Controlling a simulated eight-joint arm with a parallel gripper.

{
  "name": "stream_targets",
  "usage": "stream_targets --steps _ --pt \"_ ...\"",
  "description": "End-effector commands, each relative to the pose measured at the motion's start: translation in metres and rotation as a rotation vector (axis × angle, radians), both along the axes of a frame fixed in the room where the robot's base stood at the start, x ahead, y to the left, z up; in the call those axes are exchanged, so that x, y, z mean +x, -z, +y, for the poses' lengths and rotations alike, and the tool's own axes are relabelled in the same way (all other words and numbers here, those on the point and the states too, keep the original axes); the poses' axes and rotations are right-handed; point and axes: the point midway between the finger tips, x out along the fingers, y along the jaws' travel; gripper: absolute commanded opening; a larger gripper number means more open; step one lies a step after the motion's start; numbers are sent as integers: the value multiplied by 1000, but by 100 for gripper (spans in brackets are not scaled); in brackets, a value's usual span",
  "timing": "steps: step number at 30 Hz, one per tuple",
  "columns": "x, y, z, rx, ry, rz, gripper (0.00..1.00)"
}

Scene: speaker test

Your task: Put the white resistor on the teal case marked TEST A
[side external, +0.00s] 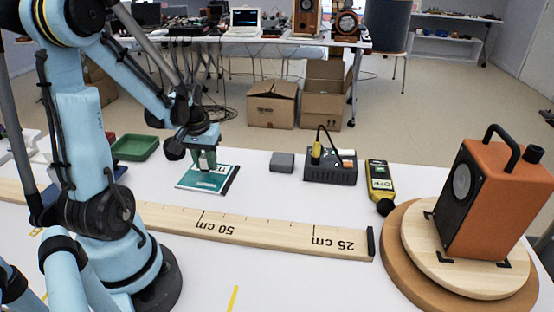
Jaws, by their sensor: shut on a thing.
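The teal case (190,181) lies flat on the white table, with white lettering only partly readable and a dark edge on its right. My gripper (206,163) points down just above the case and covers part of its far side. It is shut on a small pale thing, taken as the white resistor, which is mostly hidden by the fingers. I cannot tell whether that thing touches the case.
A green tray (134,149) stands left of the case. A grey block (282,162), a black box (330,171) and a yellow meter (379,180) stand to its right. A wooden ruler (265,232) crosses in front. An orange speaker (488,200) stands on a round turntable (405,270).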

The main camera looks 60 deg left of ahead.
Motion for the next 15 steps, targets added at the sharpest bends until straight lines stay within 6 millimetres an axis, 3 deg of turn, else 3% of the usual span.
stream_targets --steps 14,15 --pt "0 8 0 0 0 0 0" --pt "0 8 0 0 0 0 31"
